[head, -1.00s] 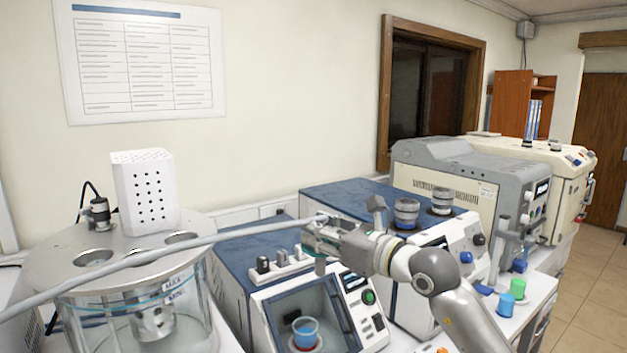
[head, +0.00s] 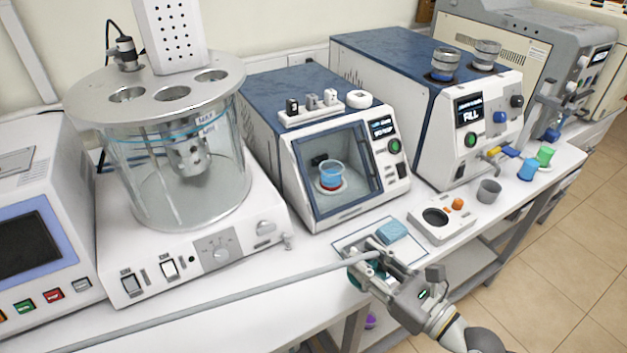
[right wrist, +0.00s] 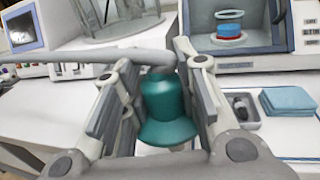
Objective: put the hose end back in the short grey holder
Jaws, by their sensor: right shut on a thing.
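The grey hose (head: 250,288) runs from the lower left of the head view to my right gripper (head: 368,264). In the right wrist view, the hose (right wrist: 100,58) comes in from the left and meets a teal, bell-shaped hose end (right wrist: 165,108). This end hangs upright between the two fingers of my right gripper (right wrist: 163,72), which is shut on it, above the bench's front edge. A short grey cup-like piece (head: 488,191) stands on the bench to the right; I cannot tell if it is the holder. My left gripper is out of view.
A tray with a folded blue-teal cloth (head: 391,231) lies just behind my right gripper. A white block with a round dark opening (head: 462,212) sits to its right. A glass bath (head: 165,205) and a windowed tester (head: 345,205) stand behind. Blue (head: 527,169) and green cups are farther right.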

